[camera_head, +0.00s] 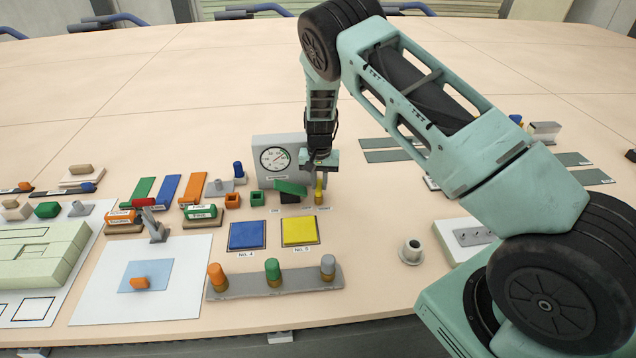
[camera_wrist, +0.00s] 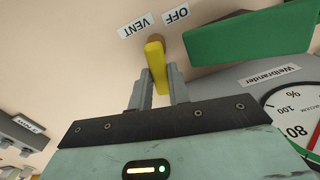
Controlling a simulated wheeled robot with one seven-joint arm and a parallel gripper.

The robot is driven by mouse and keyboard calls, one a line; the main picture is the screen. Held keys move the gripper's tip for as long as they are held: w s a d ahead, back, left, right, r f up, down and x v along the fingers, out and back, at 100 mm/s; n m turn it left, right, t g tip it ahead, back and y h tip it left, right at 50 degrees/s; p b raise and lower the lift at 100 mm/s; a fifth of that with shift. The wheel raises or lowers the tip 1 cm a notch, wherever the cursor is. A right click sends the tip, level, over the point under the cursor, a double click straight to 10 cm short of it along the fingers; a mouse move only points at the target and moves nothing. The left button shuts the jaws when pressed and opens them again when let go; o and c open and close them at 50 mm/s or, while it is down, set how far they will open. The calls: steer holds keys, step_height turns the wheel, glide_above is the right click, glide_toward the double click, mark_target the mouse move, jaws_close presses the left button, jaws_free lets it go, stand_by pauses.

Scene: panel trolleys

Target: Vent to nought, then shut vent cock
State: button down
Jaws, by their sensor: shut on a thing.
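The vent cock has a yellow lever (camera_head: 319,193), in front of the gauge box. My gripper (camera_head: 319,176) reaches down from above and is shut on this lever. In the wrist view the lever (camera_wrist: 155,62) stands between the two fingers of my gripper (camera_wrist: 159,92). A VENT label (camera_wrist: 135,25) and an OFF label (camera_wrist: 175,14) lie beyond it on the table, one to each side. The pressure gauge (camera_head: 275,159) has a white round face; its needle is too small to read. The wrist view shows only part of the dial (camera_wrist: 300,108), with 80, 100 and %.
A green handle (camera_head: 290,187) on a dark base stands close left of the lever; it is large in the wrist view (camera_wrist: 250,38). Blue (camera_head: 247,235) and yellow (camera_head: 300,230) pads lie in front. A grey rack (camera_head: 240,286) holds three coloured-topped pegs.

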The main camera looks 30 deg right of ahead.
steer(key=m, duration=0.4)
steer(key=shift+s+d+m, duration=0.3)
steer(key=shift+s+d, duration=0.05)
steer(key=m, duration=0.2)
steer(key=s+m, duration=0.1)
steer(key=m, duration=0.2)
steer(key=shift+d, duration=0.2)
steer(key=m, duration=0.3)
steer(key=s+m, duration=0.1)
steer(key=m, duration=0.2)
steer(key=shift+s, duration=0.1)
steer(key=shift+a+p, duration=0.1)
steer(key=shift+p, duration=0.2)
steer(key=c, duration=1.6)
jaws_free()
step_height(320, 180, up, 18)
steer(key=b, duration=0.1)
steer(key=shift+f, duration=0.25)
